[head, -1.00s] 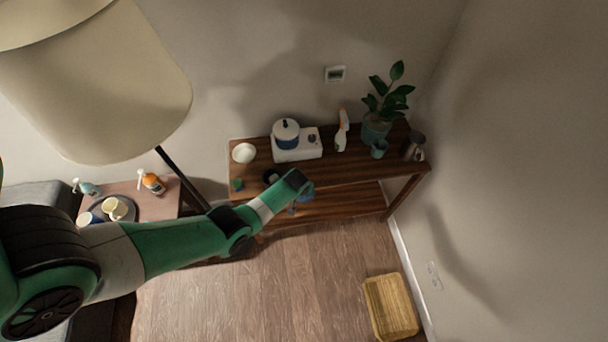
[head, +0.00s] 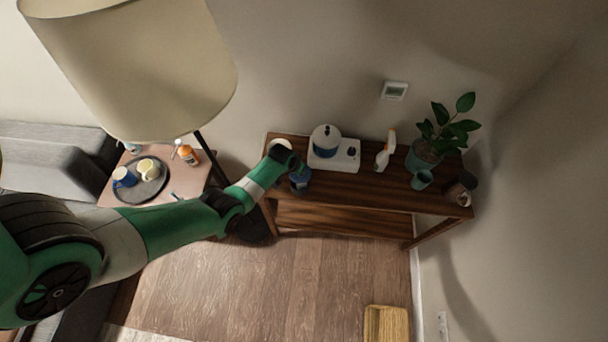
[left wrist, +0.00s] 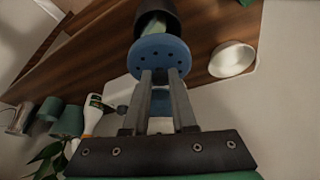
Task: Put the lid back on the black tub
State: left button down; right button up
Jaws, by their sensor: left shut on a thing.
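In the left wrist view, my left gripper (left wrist: 160,76) is shut on the rim of a round blue lid (left wrist: 158,50) with small dark holes. The black tub (left wrist: 142,22) is right beyond the lid at the top edge, with something green inside its mouth. The lid overlaps the tub in this view; I cannot tell whether they touch. In the head view, my left arm's wrist end (head: 282,156) is over the left end of the wooden console table (head: 385,190). My right gripper is not in view.
A white bowl (left wrist: 232,58) is close to the lid. A lamp shade (head: 130,70) hangs above my arm.

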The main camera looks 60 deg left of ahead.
pick_arm(q)
jog(key=shift+s+d+f, duration=0.1)
jog(key=shift+s+f, duration=0.05)
notch_tip(320, 180, down, 6)
jog(key=b, duration=0.6)
jog(key=shift+f, duration=0.15)
jog(key=shift+f, duration=0.15)
dwell(1.5)
dwell(0.3)
jog(key=c, duration=0.6)
grip_release()
jog(key=shift+c, duration=0.2)
jog(key=shift+o, duration=0.2)
jog(key=o, duration=0.4)
jog(key=shift+o, duration=0.2)
